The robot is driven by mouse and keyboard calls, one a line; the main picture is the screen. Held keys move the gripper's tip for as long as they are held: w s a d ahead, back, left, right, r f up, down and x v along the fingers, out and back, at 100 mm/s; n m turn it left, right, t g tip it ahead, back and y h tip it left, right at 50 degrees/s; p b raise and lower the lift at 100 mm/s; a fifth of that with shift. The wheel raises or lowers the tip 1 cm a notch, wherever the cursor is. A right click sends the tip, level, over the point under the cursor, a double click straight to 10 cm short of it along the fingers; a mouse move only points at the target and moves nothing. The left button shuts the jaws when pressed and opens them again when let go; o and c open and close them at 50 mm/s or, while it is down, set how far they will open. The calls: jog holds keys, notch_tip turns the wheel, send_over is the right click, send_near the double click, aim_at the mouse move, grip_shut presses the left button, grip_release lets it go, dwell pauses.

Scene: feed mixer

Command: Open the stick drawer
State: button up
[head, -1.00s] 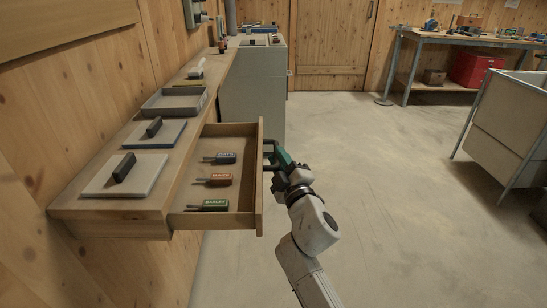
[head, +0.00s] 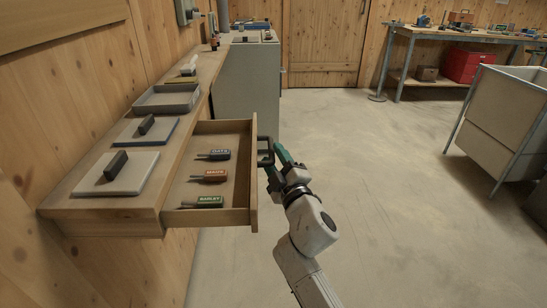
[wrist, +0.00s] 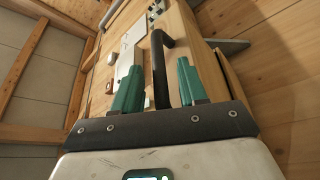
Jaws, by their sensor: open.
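The stick drawer (head: 238,168) is pulled out from under the wooden wall bench. Inside it lie three labelled sticks: a dark blue one marked OATS (head: 219,154), an orange-brown one marked MAIZE (head: 214,175) and a green one marked BARLEY (head: 209,201). A dark bar handle (head: 266,152) is on the drawer front. My gripper (head: 279,158) is just right of the handle, a small gap showing. In the wrist view the handle (wrist: 159,68) stands between the two separated green fingers (wrist: 158,88), which do not look closed on it.
On the bench (head: 100,201) are a pale board with a black grip (head: 116,173), a blue-edged board (head: 147,131) and a grey tray (head: 166,99). A grey cabinet (head: 245,80) stands beyond the drawer. Open floor lies between.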

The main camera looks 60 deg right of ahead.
jog(key=b+v, duration=0.3)
jog(key=v, duration=0.6)
jog(key=shift+s+a, duration=0.2)
jog(key=shift+s, duration=0.05)
jog(key=shift+f, duration=0.2)
